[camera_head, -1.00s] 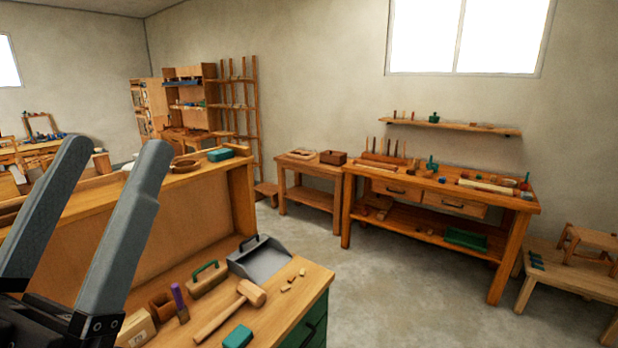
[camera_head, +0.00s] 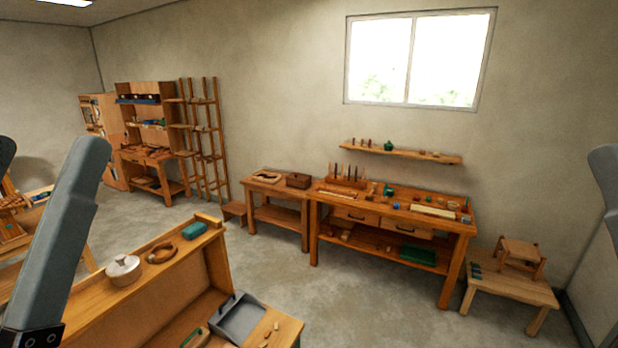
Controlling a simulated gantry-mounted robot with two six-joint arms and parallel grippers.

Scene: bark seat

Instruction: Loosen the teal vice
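A small teal object (camera_head: 388,190), possibly the vice, stands on the far workbench (camera_head: 345,204) against the back wall. It is too small to make out its jaws or handle. My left gripper (camera_head: 48,150) is close to the camera at the left edge; its two grey fingers are apart with nothing between them. It is far from the workbench. Only one grey finger of my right gripper (camera_head: 605,180) shows at the right edge, so its opening is hidden.
A low table (camera_head: 510,289) with a stool (camera_head: 521,255) stands right of the workbench. Open floor (camera_head: 350,300) lies between the benches.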

